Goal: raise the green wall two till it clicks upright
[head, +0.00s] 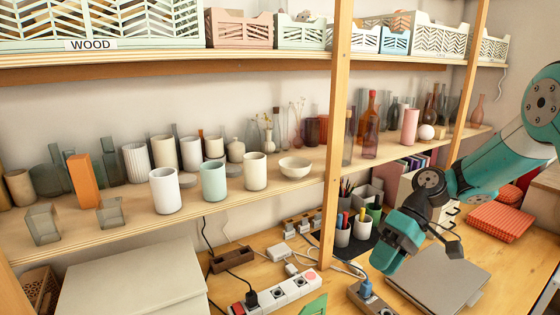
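A small piece of green edge (309,307) shows at the bottom of the head view, right of the white power strip. It may be part of the green wall, but most of it is cut off by the frame, so I cannot tell its tilt. My gripper (440,236) is at the end of the teal arm, above the desk on the right and up and right of the green edge. It is apart from that edge. Its fingers are partly hidden by my wrist, so I cannot tell if they are open or shut.
A white power strip (282,292) with plugs lies on the desk. A grey laptop-like slab (440,280) lies below my arm. Pen cups (352,232) stand behind. A large pale box (132,287) is at the left. A wooden post (336,130) rises between shelves of vases.

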